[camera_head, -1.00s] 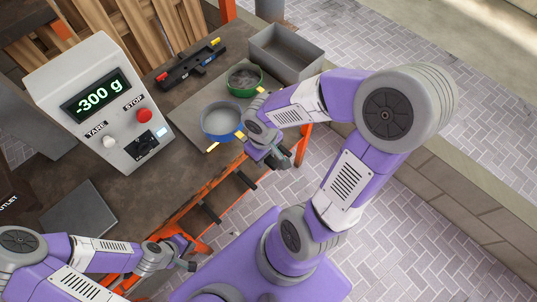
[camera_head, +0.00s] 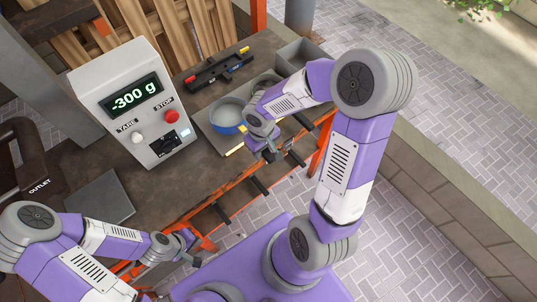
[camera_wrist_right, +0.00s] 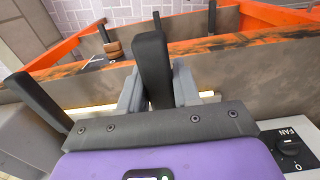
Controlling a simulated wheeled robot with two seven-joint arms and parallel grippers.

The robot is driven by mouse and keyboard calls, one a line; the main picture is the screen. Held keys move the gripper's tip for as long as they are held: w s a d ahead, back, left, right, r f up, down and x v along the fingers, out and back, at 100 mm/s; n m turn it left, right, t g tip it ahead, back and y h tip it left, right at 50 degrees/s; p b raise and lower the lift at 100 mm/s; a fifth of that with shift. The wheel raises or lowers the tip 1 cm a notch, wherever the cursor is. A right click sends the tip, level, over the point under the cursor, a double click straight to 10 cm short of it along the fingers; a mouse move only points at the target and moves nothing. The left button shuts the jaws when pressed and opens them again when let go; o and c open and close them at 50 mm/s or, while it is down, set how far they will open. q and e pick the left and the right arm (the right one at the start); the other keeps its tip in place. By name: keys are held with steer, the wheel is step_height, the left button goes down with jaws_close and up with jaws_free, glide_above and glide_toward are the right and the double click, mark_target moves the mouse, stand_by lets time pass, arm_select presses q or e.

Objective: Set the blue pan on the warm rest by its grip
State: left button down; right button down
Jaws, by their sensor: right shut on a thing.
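The blue pan (camera_head: 228,113), grey inside, sits upright over a grey board at the bench's front edge in the head view. I cannot tell whether it touches the board. My right gripper (camera_head: 268,150) is at its lower right, shut on the pan's grip, which is mostly hidden by the hand. A yellow strip (camera_head: 235,150), seemingly part of the rest, shows just below the pan. In the right wrist view, a dark finger-like bar stands between grey jaw parts. My left gripper (camera_head: 190,249) is empty, its fingers apart, off the bench front.
A scale box (camera_head: 133,95) reading -300 g stands left of the pan. A green pan (camera_head: 265,80) is partly behind my right arm. A grey bin (camera_head: 302,53) and a black tool (camera_head: 218,70) lie beyond. An orange rail (camera_head: 190,217) with black pegs runs along the bench front.

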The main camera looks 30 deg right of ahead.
steer(key=shift+w+a, duration=0.1)
steer(key=shift+w, duration=0.85)
steer(key=shift+w+f, duration=0.2)
steer(key=shift+f, duration=0.2)
steer(key=shift+f+b, duration=0.9)
steer(key=shift+b, duration=0.25)
steer(key=shift+s, duration=0.1)
steer(key=c, duration=0.7)
jaws_free()
step_height(320, 180, up, 8)
steer(key=shift+f+p, duration=0.2)
steer(key=shift+p, duration=0.9)
